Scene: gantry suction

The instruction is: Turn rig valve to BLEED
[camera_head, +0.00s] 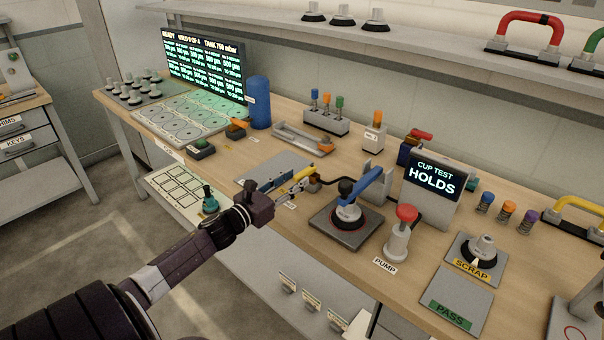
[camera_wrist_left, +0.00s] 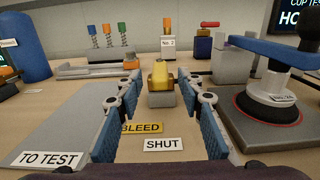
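The rig valve has a yellow handle (camera_wrist_left: 160,76) on a small grey block, straight ahead in the left wrist view. The yellow handle also shows in the head view (camera_head: 303,173). A yellow BLEED label (camera_wrist_left: 142,128) and a white SHUT label (camera_wrist_left: 164,144) lie on the bench on the near side of the valve. I cannot tell which label the handle points at. My left gripper (camera_head: 284,187) is open, with its blue-padded fingers (camera_wrist_left: 160,98) apart on either side of the valve. No contact with the handle is visible. My right gripper is in neither view.
A blue bar over a suction cup (camera_wrist_left: 270,106) stands on a dark plate right of the valve. The red-topped pump (camera_head: 400,232) and a display (camera_head: 432,180) reading CUP TEST HOLDS are further right. A grey TO TEST plate (camera_wrist_left: 75,125) lies flat at left.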

